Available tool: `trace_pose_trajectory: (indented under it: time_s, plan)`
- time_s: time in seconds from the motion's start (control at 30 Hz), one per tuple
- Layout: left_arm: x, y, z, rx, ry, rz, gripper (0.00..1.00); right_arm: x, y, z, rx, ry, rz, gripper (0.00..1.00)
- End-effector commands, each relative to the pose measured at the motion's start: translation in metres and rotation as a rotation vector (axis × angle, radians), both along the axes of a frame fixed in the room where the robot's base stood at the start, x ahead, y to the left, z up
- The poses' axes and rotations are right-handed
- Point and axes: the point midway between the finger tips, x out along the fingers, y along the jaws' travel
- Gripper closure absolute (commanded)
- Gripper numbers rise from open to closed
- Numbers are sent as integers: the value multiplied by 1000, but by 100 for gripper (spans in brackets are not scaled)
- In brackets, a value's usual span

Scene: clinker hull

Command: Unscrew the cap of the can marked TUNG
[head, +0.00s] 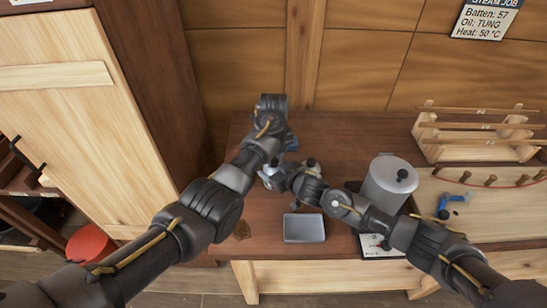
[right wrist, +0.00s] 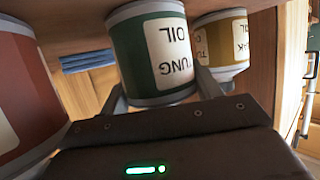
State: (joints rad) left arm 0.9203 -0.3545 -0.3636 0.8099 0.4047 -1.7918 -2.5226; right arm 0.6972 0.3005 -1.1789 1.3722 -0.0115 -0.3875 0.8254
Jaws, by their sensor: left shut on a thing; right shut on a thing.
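The green can marked TUNG OIL (right wrist: 125,50) stands between the fingers of my right gripper (right wrist: 160,92) in the right wrist view, which shows it upside down. The right gripper is shut on its body. The can's top is hidden behind the gripper housing in that view. In the head view both hands meet over the bench, and my arms hide the can. My left gripper (head: 272,158) reaches in over the right hand, at the can's top, and is shut on the cap. Its fingertips and the cap are hidden.
A yellow oil can (right wrist: 222,40) and a red can (right wrist: 25,100) stand close on either side. On the bench are a grey tray (head: 304,228), a lidded metal pot (head: 385,186) and a batten rack (head: 465,150). A sign (head: 487,18) reads Oil: TUNG.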

Motion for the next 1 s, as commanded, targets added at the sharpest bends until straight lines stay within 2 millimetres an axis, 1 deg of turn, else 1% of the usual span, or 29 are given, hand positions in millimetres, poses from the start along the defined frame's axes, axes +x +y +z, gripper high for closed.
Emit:
trace_pose_trajectory:
  time_s: [0.17,0.37,0.5,0.63,0.7,0.8,0.9,1.0]
  plan:
    - [0,0,0,1,-1,407,99,0,0,0,0,0,0,100]
    - [0,0,1,0,-2,946,99,0,0,0,0,0,1,100]
    - [0,0,1,1,-2,1342,99,0,0,0,0,0,1,100]
    - [0,0,1,1,-2,1669,99,0,0,0,0,0,1,100]
    - [0,0,1,0,-2,1799,99,0,0,0,0,0,1,100]
    - [0,0,1,1,-3,1914,99,0,0,0,0,0,1,100]
    - [0,0,1,0,-2,1954,99,0,0,0,0,0,1,100]
    - [0,0,1,0,-3,1957,99,0,0,0,0,0,1,100]
